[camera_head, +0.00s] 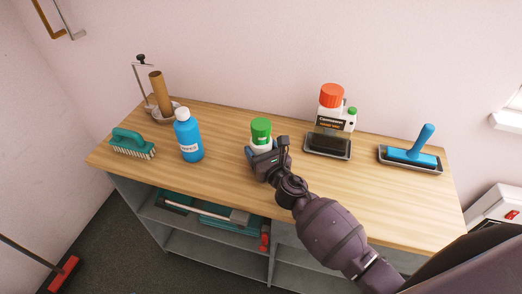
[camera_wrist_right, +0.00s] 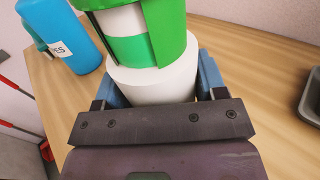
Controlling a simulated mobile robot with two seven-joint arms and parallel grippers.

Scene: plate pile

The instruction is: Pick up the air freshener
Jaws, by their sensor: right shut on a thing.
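The air freshener (camera_head: 261,131) is a white can with a green cap, upright at the middle of the wooden table top. In the right wrist view the air freshener (camera_wrist_right: 150,82) stands between the two blue fingers. My right gripper (camera_head: 264,158) is shut on its lower body; the same gripper (camera_wrist_right: 155,88) fills the bottom of the wrist view. I cannot tell whether the can's base, hidden behind the gripper, touches the table. My left gripper is not in view.
A blue bottle (camera_head: 188,138) stands left of the can, with a green brush (camera_head: 132,143) beyond it. A blue roller (camera_head: 411,155) lies farther right. Bare table (camera_head: 225,140) surrounds the can.

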